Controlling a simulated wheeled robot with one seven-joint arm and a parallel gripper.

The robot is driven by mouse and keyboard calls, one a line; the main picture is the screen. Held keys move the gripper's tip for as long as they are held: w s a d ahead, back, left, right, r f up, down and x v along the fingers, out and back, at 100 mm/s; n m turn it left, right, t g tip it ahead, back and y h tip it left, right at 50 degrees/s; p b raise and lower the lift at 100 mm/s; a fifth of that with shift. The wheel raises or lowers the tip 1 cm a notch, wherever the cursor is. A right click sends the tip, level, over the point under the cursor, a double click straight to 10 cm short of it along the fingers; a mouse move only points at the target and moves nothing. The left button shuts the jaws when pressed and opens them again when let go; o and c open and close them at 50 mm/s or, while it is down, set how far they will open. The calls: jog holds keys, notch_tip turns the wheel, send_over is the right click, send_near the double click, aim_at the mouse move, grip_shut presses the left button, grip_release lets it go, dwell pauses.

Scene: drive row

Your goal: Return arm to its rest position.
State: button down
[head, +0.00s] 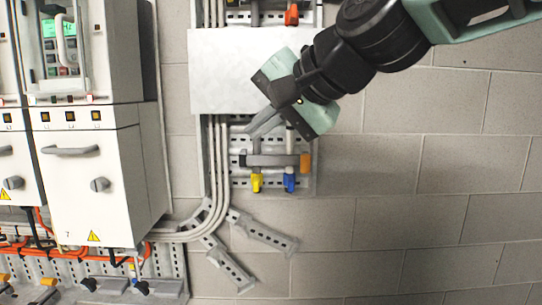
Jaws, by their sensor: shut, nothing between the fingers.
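My gripper (262,126) shows in the head view at the upper middle, at the end of my dark and pale green arm that reaches in from the upper right. Its fingers point down and left, shut with nothing between them. They appear in front of the perforated metal panel, just below the plain light grey cover plate (220,75). Whether they touch the panel cannot be told. My gripper body hides part of the plate's right side and of the panel.
White drive cabinets (95,190) with handles and knobs stand at the left. Grey conduits (216,175) run down and bend left. A bar with a yellow plug (257,183) and a blue plug (290,182) sits below my gripper. The block wall (400,200) at right is bare.

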jog(key=s+d+f+n+g+h+b, duration=0.1)
jog(key=s+d+f+n+g, duration=0.1)
jog(key=s+f, duration=0.35)
jog(key=s+d+f+n+g+h+b, duration=0.1)
jog(key=s+d+f+n+h, duration=0.1)
jog(key=f, duration=0.7)
jog(key=s+d+f+n+g+h, duration=0.1)
jog(key=s+d+f+n+g, duration=0.2)
jog(key=f, duration=0.5)
jog(key=s+d+f+n+g+h+b, duration=0.1)
jog(key=s+d+f+n+h, duration=0.2)
jog(key=s+d+f, duration=0.5)
jog(key=s+f, duration=0.2)
jog(key=s, duration=0.1)
jog(key=shift+d+f+n+h+b, duration=0.3)
jog(key=shift+d+h+b, duration=0.05)
jog(key=shift+d+h, duration=0.05)
